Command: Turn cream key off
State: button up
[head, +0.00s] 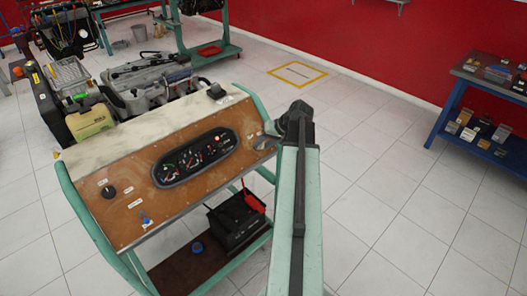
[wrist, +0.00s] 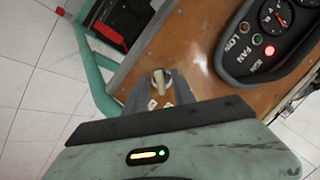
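The cream key (wrist: 159,81) stands out of the brown panel (wrist: 205,80) near its edge, in the wrist view. My gripper (wrist: 160,84) is at the panel with one grey finger on each side of the key. The fingers look apart, with some room between them and the key; whether either one touches it I cannot tell. Small white labels lie on the panel by the fingers. In the head view my arm reaches the right end of the panel (head: 130,190), and the fingers are hard to make out there.
The gauge cluster (head: 195,157) sits mid-panel, with a red lamp (wrist: 270,50) lit. A black knob (head: 108,191) and blue key (head: 146,219) are on the left. A battery (head: 236,222) stands on the shelf below. An engine (head: 150,85) is behind.

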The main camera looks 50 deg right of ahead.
jog(key=shift+w+f, duration=0.2)
jog(key=shift+f, duration=0.15)
jog(key=shift+a+r, duration=0.1)
jog(key=shift+r, duration=0.05)
grip_shut()
jog(key=shift+n, duration=0.3)
jog(key=n+h+p, duration=0.1)
jog(key=n, duration=0.2)
jog(key=shift+a+g, duration=0.1)
jog(key=shift+g, duration=0.3)
jog(key=shift+n+h, duration=0.7)
jog(key=shift+n, duration=0.9)
